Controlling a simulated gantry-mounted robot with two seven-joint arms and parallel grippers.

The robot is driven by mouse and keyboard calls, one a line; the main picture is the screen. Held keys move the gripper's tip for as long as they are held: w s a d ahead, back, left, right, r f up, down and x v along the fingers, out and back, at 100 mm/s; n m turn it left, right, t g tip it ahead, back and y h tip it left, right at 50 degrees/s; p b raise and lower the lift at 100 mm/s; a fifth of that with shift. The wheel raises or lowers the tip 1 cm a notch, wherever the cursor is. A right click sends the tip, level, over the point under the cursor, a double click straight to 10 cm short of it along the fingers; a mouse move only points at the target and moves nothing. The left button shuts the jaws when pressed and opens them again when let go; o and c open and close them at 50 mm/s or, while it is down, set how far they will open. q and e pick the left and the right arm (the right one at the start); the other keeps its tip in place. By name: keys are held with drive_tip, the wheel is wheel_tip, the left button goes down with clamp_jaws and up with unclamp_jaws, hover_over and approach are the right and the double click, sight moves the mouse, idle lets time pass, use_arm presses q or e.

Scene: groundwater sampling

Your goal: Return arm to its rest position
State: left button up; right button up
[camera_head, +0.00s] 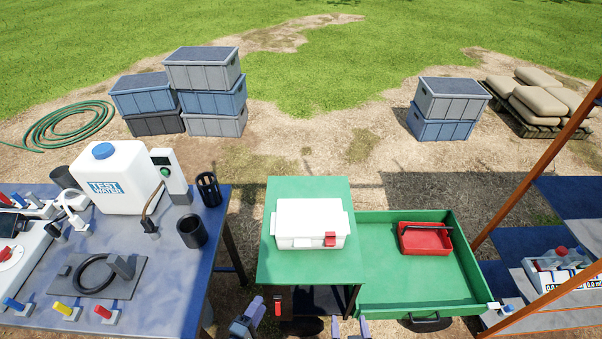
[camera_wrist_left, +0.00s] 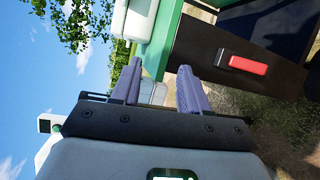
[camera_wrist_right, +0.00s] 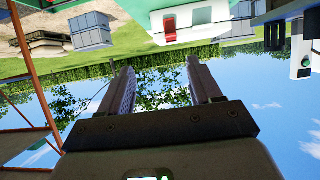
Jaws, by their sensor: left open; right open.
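My left gripper (camera_head: 250,315) shows at the bottom edge of the head view, in front of the green table (camera_head: 275,190). In the left wrist view its two fingers (camera_wrist_left: 160,85) stand apart with nothing between them. My right gripper (camera_head: 350,327) is at the bottom edge of the head view, right of the left one. In the right wrist view its fingers (camera_wrist_right: 164,85) are spread and empty, with sky and trees beyond. Most of both arms is outside the head view.
A white case (camera_head: 310,220) lies on the green table. A green tray (camera_head: 385,285) beside it holds a red box (camera_head: 425,239). The blue bench (camera_head: 190,270) at left carries a water container (camera_head: 117,175) and instruments. A rust-coloured post (camera_head: 530,180) rises at right.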

use_arm(q)
drive_tip(key=s+d+n+g+y, duration=0.2)
drive_tip(key=s+d+n+y, duration=0.3)
drive_tip(key=s, duration=0.7)
drive_tip(key=s+a+r+m+g+y, duration=0.1)
drive_tip(key=s+a+r+m+g, duration=0.25)
drive_tip(key=a+r+m, duration=0.45)
drive_tip(key=s+a+r+m+g, duration=0.3)
drive_tip(key=s+a+r+m, duration=0.15)
drive_tip(key=r, duration=0.55)
drive_tip(key=s+m+g, duration=0.3)
drive_tip(key=s+m, duration=0.1)
drive_tip(key=m, duration=0.5)
use_arm(e)
drive_tip(key=s+d+r+n+g, duration=0.25)
drive_tip(key=s+d+g, duration=0.7)
drive_tip(key=s, duration=0.55)
use_arm(q)
wheel_tip(320, 180, up, 22)
drive_tip(key=p, duration=2.1)
drive_tip(key=shift+a+y, duration=0.2)
drive_tip(key=shift+y, duration=0.1)
use_arm(e)
wheel_tip(320, 180, up, 22)
drive_tip(key=shift+w+d+f, duration=0.2)
use_arm(q)
drive_tip(key=shift+f+m, duration=0.1)
drive_tip(key=shift+m, duration=0.15)
